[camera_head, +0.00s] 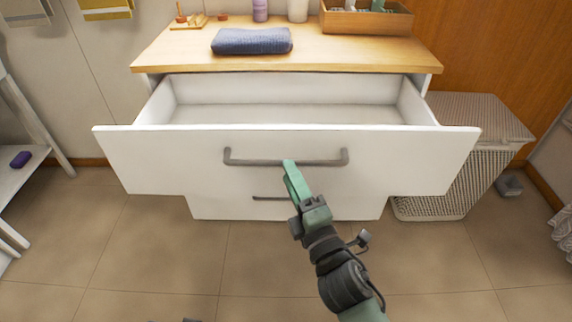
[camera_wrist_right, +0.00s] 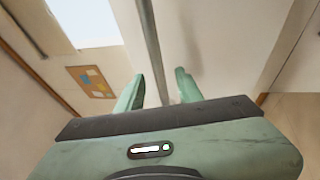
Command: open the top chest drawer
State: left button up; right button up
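The white chest's top drawer (camera_head: 180,158) is pulled well out in the head view, and its empty inside shows. Its grey bar handle (camera_head: 240,160) runs across the front panel. My right gripper (camera_head: 289,170) is at the middle of this handle, with its green fingers up against it. In the right wrist view, a grey bar (camera_wrist_right: 152,45) passes between the two spread fingers (camera_wrist_right: 160,88), with a gap visible on each side. The lower drawer (camera_head: 220,208) is closed under the top one, its handle partly hidden. My left gripper is not seen.
The wooden chest top (camera_head: 340,52) bears a folded blue towel (camera_head: 252,41), a wooden box (camera_head: 367,20) and bottles. A wicker basket (camera_head: 450,190) stands to the right. A white shelf (camera_head: 20,165) is at the left. The tiled floor (camera_head: 150,250) in front is clear.

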jog(key=v, duration=0.3)
jog(key=shift+s+d, duration=0.1)
jog(key=shift+s, duration=0.2)
